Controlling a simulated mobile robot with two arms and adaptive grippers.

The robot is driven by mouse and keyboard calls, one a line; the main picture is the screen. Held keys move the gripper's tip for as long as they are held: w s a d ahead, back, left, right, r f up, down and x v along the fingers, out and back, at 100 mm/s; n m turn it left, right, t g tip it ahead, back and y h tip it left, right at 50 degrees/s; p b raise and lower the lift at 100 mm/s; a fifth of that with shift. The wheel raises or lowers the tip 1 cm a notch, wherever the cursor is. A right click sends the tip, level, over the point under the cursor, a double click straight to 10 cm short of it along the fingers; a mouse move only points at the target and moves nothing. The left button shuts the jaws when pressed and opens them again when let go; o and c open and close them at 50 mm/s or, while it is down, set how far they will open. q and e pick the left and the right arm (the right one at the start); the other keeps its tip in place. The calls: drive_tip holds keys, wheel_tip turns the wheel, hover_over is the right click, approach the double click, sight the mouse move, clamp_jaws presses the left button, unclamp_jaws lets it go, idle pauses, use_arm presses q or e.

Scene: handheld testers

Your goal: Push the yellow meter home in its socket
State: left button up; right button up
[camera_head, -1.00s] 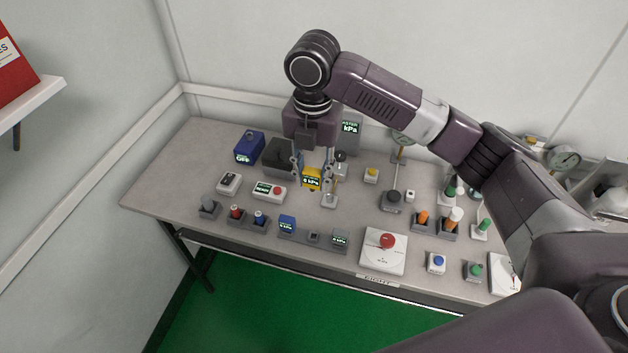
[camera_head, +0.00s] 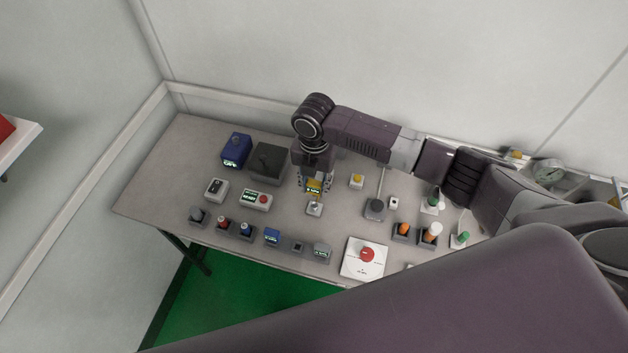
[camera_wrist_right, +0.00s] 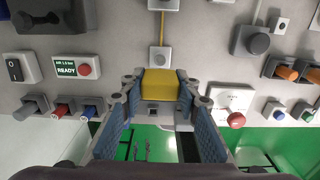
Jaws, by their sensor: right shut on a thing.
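The yellow meter (camera_head: 314,186) is between the fingers of my right gripper (camera_head: 314,183), which is shut on it. In the right wrist view the yellow meter (camera_wrist_right: 160,85) fills the gap between the blue-padded fingertips. It appears held above the table, behind the front row of devices. A small grey socket with a dark opening (camera_head: 297,246) sits in the front row, between a blue meter (camera_head: 272,237) and a grey meter (camera_head: 321,252). The meter is apart from this socket. My left gripper does not show.
A small grey-white pad (camera_head: 314,208) lies just in front of the held meter. A white box with a red knob (camera_head: 367,255) stands front right. A dark box (camera_head: 269,162) and a blue device (camera_head: 236,149) stand back left. The table's left end (camera_head: 150,195) is bare.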

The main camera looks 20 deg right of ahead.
sight(314, 195)
drive_tip(key=shift+r+p, duration=0.1)
drive_tip(key=shift+p, duration=0.2)
wheel_tip(314, 195, down, 2)
drive_tip(key=shift+f+b, duration=0.1)
drive_tip(key=shift+b, duration=0.55)
drive_tip(key=shift+f+b, duration=0.45)
drive_tip(key=shift+f, duration=0.25)
drive_tip(key=shift+f+b, duration=0.3)
drive_tip(key=shift+f, duration=0.3)
use_arm(q)
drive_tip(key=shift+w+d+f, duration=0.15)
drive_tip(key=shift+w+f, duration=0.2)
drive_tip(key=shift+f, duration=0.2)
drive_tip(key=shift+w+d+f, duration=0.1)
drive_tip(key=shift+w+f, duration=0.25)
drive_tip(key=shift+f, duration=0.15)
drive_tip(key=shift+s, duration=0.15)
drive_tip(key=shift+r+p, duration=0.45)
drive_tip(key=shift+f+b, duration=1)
drive_tip(key=shift+b, duration=0.05)
use_arm(e)
drive_tip(key=shift+f, duration=1.6)
